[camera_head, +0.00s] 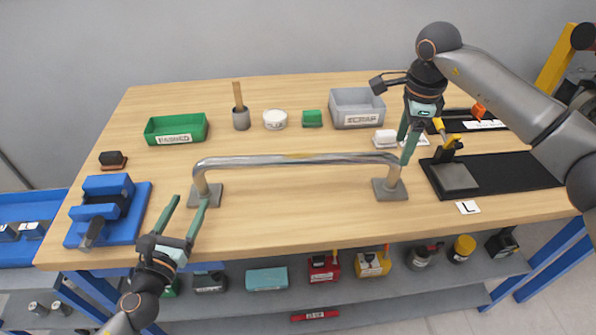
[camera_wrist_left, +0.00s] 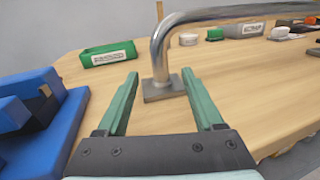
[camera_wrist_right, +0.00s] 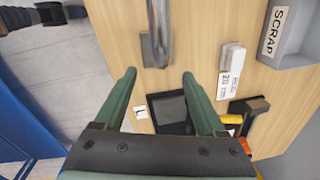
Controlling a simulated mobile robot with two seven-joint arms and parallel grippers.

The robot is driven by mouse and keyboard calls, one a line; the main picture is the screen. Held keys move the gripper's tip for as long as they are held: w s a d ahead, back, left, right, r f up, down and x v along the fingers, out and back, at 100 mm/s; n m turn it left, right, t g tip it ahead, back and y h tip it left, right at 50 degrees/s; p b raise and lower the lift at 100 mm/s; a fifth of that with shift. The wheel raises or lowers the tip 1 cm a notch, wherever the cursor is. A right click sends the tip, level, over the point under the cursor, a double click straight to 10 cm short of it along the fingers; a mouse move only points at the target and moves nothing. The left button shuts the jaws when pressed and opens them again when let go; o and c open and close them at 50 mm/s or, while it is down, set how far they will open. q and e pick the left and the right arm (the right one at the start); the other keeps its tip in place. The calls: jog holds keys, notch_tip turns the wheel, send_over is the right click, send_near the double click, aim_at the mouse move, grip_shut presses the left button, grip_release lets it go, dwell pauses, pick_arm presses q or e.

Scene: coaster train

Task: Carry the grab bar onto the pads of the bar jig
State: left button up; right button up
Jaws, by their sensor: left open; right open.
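The grab bar (camera_head: 290,160) is a shiny metal bar with both ends bent down. It stands upright across the middle of the table, with a grey square plate under each end. My left gripper (camera_head: 190,201) is open and empty, just in front of the bar's left end. In the left wrist view, that end (camera_wrist_left: 160,55) lies ahead, between the finger lines. My right gripper (camera_head: 404,152) is open above the bar's right end; the right wrist view shows it (camera_wrist_right: 158,35) beyond the fingertips. A black fixture with a grey pad (camera_head: 455,178) and yellow clamp, seemingly the bar jig, is partly hidden by my right arm.
A blue vise (camera_head: 105,208) stands at the left. Behind the bar are a green bin (camera_head: 176,128), a cup with a stick (camera_head: 240,118), a white tub (camera_head: 275,119), a green block (camera_head: 312,118) and a grey scrap bin (camera_head: 357,108). The table before the bar is clear.

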aim_at(395, 165)
pick_arm(q)
jog(key=w, duration=0.2)
jog(key=w+d, duration=0.1)
jog(key=w, duration=0.5)
jog(key=shift+d, duration=0.25)
pick_arm(e)
jog(key=f, duration=0.8)
jog(key=shift+w, duration=0.4)
pick_arm(q)
jog(key=shift+s, duration=0.1)
grip_shut()
pick_arm(e)
jog(key=shift+r, duration=0.1)
grip_shut()
pick_arm(q)
jog(key=shift+r, duration=0.3)
pick_arm(e)
jog(key=shift+w+r, duration=0.1)
jog(key=shift+r, duration=0.15)
